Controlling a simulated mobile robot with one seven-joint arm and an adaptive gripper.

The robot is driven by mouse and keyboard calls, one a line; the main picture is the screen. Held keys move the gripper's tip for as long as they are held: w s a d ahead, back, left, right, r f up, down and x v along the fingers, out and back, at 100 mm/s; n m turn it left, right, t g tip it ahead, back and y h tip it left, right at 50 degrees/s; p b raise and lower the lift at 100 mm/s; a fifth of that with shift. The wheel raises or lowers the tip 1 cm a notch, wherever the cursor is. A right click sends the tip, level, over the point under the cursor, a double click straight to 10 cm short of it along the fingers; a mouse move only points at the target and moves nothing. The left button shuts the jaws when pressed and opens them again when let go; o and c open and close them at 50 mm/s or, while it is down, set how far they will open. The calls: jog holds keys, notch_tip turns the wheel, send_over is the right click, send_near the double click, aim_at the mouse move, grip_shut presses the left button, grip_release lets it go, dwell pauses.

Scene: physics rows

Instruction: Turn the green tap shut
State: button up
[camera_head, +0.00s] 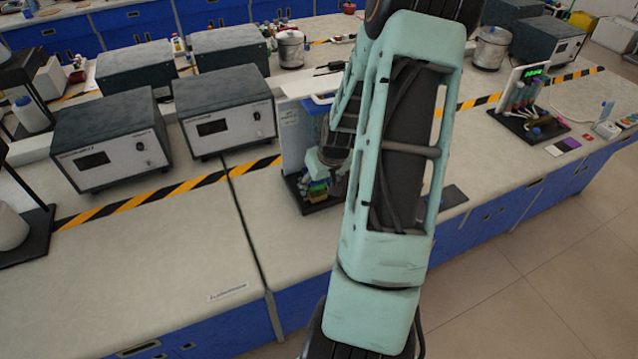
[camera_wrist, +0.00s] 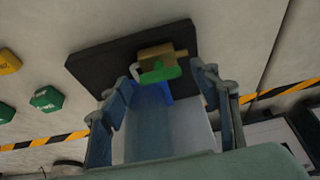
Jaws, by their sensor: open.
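The green tap handle (camera_wrist: 160,73) sits on a brass valve body (camera_wrist: 158,54) over a black base plate (camera_wrist: 95,58) in the wrist view. My gripper (camera_wrist: 165,78) is open, with one finger on each side of the green handle. I cannot tell whether either finger touches it. In the head view the green handle (camera_head: 318,187) shows small, low beside my gripper (camera_head: 325,165), in front of an upright white panel (camera_head: 292,140). My arm hides part of the tap stand.
Grey instrument boxes (camera_head: 225,110) stand on the bench left of the tap stand. Green (camera_wrist: 47,98) and yellow (camera_wrist: 9,61) blocks lie left of the plate in the wrist view. Another stand with tubes (camera_head: 525,100) is at right. The bench front left (camera_head: 150,260) is mostly clear.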

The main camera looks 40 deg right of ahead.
jog(key=shift+c, duration=0.4)
jog(key=c, duration=1.1)
